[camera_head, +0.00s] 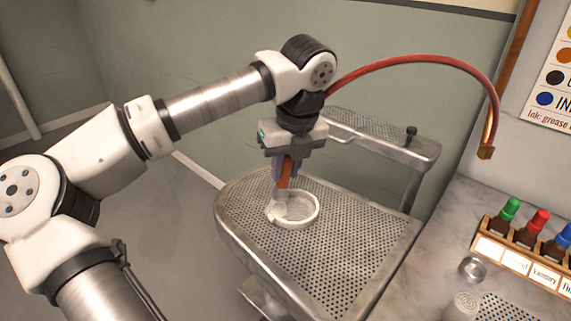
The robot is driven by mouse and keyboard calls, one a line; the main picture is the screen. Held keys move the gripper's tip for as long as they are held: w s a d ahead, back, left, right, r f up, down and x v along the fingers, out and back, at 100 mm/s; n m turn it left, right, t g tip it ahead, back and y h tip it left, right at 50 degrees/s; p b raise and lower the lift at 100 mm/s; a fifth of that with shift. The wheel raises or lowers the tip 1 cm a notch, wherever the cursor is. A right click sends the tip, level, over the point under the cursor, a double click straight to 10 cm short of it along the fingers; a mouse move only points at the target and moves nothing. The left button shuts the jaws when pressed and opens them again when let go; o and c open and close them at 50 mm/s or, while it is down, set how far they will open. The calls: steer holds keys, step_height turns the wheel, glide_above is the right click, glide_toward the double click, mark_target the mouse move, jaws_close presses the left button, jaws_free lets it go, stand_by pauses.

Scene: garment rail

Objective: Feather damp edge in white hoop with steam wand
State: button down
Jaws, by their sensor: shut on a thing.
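A white hoop (314,219) lies on the perforated metal board (340,262). My gripper (287,170) points down above the hoop's left side and is shut on the steam wand (284,181), which has an orange-brown body. The wand's pale head (277,208) is at the left part of the hoop's rim and hides some of it. I cannot tell whether the head touches the cloth.
A smaller perforated board (375,138) stands behind. At right, a marble counter (420,235) holds a bottle rack (515,258), a metal cup (472,269) and a clear jar (463,305).

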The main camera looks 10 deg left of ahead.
steer(key=shift+s+d+b, duration=0.3)
steer(key=shift+s, duration=0.6)
steer(key=shift+d, duration=0.1)
steer(key=shift+s+d+b, duration=0.4)
steer(key=shift+s+d, duration=0.3)
steer(key=shift+d, duration=0.25)
steer(key=shift+d, duration=0.1)
steer(key=d, duration=0.1)
steer(key=w+d, duration=0.1)
steer(key=d, duration=0.2)
steer(key=shift+w+d+b, duration=0.15)
steer(key=shift+w+b, duration=0.15)
steer(key=shift+b, duration=0.1)
